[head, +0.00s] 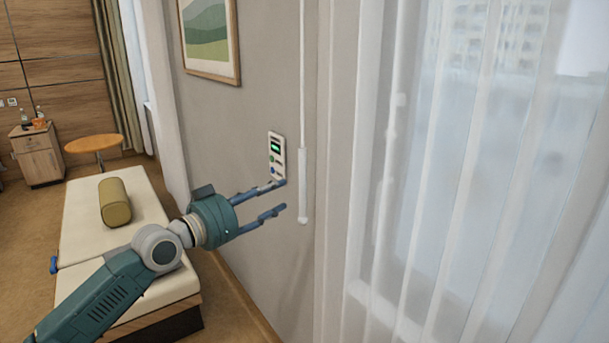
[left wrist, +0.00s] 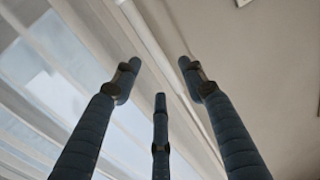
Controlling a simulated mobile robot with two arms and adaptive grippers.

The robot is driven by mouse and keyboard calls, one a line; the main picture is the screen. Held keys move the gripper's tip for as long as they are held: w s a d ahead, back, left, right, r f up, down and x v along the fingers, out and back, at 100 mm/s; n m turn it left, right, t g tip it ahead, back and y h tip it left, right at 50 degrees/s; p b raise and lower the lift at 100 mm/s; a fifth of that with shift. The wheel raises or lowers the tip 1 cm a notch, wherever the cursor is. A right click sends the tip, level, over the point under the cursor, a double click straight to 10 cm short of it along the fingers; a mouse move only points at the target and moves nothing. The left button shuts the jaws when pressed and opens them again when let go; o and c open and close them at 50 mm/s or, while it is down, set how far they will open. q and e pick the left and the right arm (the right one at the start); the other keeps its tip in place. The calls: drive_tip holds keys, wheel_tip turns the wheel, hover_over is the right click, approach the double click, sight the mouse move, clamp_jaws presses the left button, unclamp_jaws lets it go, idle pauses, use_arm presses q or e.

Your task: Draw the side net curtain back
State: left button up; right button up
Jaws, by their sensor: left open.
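The sheer white net curtain (head: 450,200) hangs in folds over the window at the right of the head view. A thin white wand (head: 303,190) hangs in front of the wall beside the curtain's left edge. My left gripper (head: 282,196) is open and empty, its fingers pointing right toward the wand, just left of it. In the left wrist view the open fingers (left wrist: 160,78) show, with the wand (left wrist: 195,70) behind them and the curtain (left wrist: 50,70) at the left. I cannot tell the exact gap to the wand. My right gripper is not in view.
A wall control panel (head: 276,155) is behind the left gripper. A bed (head: 80,210) with an olive bolster (head: 115,202) stands at the left, below my left arm. A bedside cabinet (head: 38,155) and round table (head: 94,143) stand farther back. A framed picture (head: 210,38) hangs above.

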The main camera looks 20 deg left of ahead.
sight(302, 178)
use_arm(q)
drive_tip(key=p+x, duration=0.1)
drive_tip(key=x, duration=0.2)
drive_tip(key=r+p+x, duration=0.1)
drive_tip(key=x, duration=0.2)
drive_tip(key=p+x, duration=0.1)
drive_tip(key=x, duration=0.2)
drive_tip(key=shift+w+d+r, duration=0.1)
drive_tip(key=shift+d+r, duration=0.2)
drive_tip(key=shift+d, duration=0.2)
drive_tip(key=shift+w+d+f+p, duration=0.1)
drive_tip(key=shift+w+d+p, duration=0.2)
drive_tip(key=shift+w, duration=0.2)
drive_tip(key=shift+a, duration=0.1)
clamp_jaws()
